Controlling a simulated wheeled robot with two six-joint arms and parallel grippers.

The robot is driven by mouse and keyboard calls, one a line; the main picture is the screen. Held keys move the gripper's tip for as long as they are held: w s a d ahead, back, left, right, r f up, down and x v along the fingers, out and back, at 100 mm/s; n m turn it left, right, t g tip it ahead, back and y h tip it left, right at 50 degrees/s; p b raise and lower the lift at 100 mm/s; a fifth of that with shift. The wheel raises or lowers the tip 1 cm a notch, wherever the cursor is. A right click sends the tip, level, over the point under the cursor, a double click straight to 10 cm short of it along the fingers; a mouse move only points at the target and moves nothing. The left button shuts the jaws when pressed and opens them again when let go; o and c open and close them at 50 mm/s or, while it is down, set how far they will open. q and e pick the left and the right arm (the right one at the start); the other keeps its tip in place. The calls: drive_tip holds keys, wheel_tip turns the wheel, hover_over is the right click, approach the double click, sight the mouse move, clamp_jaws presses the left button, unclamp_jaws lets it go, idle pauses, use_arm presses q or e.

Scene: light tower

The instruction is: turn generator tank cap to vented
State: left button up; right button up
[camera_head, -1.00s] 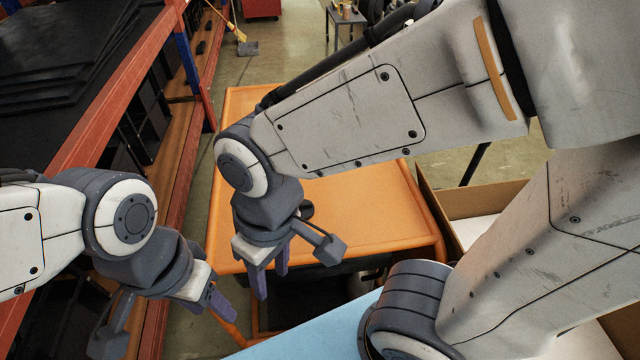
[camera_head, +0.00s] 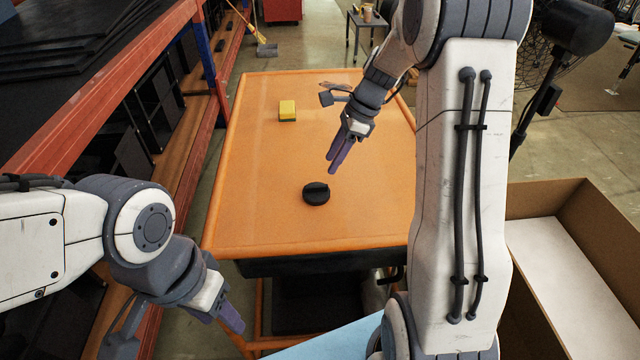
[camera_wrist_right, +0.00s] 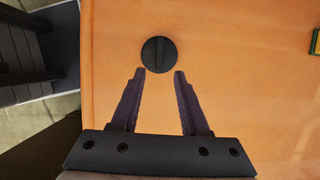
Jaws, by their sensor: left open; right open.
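A round black cap (camera_head: 316,193) with a raised grip bar lies on the orange top near its front edge. In the right wrist view the cap (camera_wrist_right: 158,54) is just beyond the fingertips, its bar running along the finger direction. My right gripper (camera_head: 334,168) is open and empty, above the orange top and a little behind and right of the cap; its spread fingers (camera_wrist_right: 160,73) do not surround it. My left gripper (camera_head: 236,328) is at the lower left, outside the orange top, away from the cap. Any vent marking is not visible.
The orange cart top (camera_head: 255,170) is mostly clear. A yellow and green sponge (camera_head: 287,111) lies toward its back. A red-framed shelf (camera_head: 100,110) stands at left, an open cardboard box (camera_head: 570,270) at right, and a blue surface (camera_head: 335,342) in front.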

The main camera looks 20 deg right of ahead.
sight(318, 186)
drive_tip(key=b+x, duration=0.1)
drive_tip(key=x, duration=0.7)
drive_tip(key=shift+c, duration=0.3)
clamp_jaws()
